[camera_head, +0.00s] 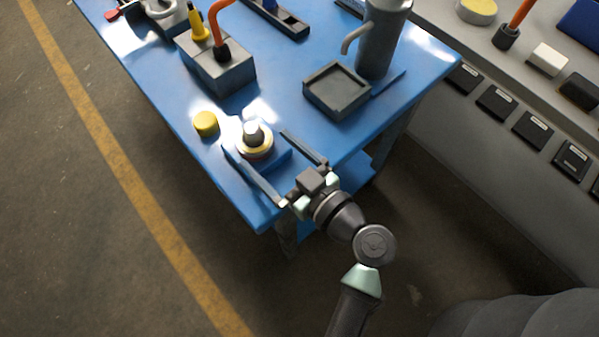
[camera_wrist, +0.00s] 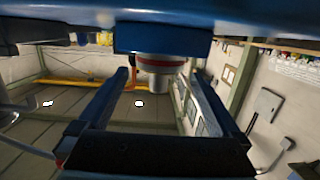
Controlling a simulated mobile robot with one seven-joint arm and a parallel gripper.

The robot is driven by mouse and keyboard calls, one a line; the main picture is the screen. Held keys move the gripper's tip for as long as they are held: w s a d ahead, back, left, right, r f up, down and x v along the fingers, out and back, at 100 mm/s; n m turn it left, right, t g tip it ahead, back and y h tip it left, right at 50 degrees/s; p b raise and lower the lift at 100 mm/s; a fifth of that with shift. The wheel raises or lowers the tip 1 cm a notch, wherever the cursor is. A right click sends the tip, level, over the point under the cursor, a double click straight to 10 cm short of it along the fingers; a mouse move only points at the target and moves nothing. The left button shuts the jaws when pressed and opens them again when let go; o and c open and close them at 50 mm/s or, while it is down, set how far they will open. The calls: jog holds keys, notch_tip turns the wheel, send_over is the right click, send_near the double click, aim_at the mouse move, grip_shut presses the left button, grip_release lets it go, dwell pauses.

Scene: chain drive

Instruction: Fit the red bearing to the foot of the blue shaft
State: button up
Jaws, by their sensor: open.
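A short round stack stands near the front corner of the blue table. It has a pale ring (camera_head: 268,146), a grey rounded top (camera_head: 252,132) and a thin red band that may be the red bearing. In the wrist view the red band (camera_wrist: 160,61) lies between a blue block (camera_wrist: 160,38) and a grey cylinder. My gripper (camera_head: 253,139) is open, with one finger on each side of this stack. I see no clear contact. The wrist view also shows both fingers of my gripper (camera_wrist: 159,72) apart. I cannot make out the blue shaft for certain.
A yellow cylinder (camera_head: 206,124) stands just left of the stack. A grey block with tools (camera_head: 219,80), an empty dark tray (camera_head: 337,107) and a grey jug (camera_head: 383,42) are farther back. A grey counter (camera_head: 437,100) with bins runs along the right.

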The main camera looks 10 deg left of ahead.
jog(key=b+v, duration=0.1)
jog(key=v, duration=0.8)
jog(key=shift+r, duration=0.1)
jog(key=w+d+r+m+t+h+p, duration=0.1)
jog(key=w+r+m+t+h+p, duration=0.3)
jog(key=r, duration=0.6)
jog(key=w+r+n+t+h, duration=0.1)
jog(key=w+r, duration=0.5)
jog(key=r, duration=0.4)
jog(key=w+d+r+m+t+h+p, duration=0.1)
jog(key=w+r+m+t+h+p, duration=0.2)
jog(key=r, duration=0.7)
jog(key=s+r+m+t+h+p, duration=0.1)
jog(key=s+r+t, duration=0.3)
jog(key=r, duration=1.1)
jog(key=s+r+m+t+h+p, duration=0.1)
jog(key=s+r+m+t+h, duration=0.2)
jog(key=r, duration=1.2)
jog(key=s+t+h, duration=0.1)
jog(key=s+t, duration=0.1)
jog(key=shift+s+d+r+m+t, duration=0.2)
jog(key=shift+s+d+m+t, duration=0.1)
jog(key=shift+s+d, duration=0.1)
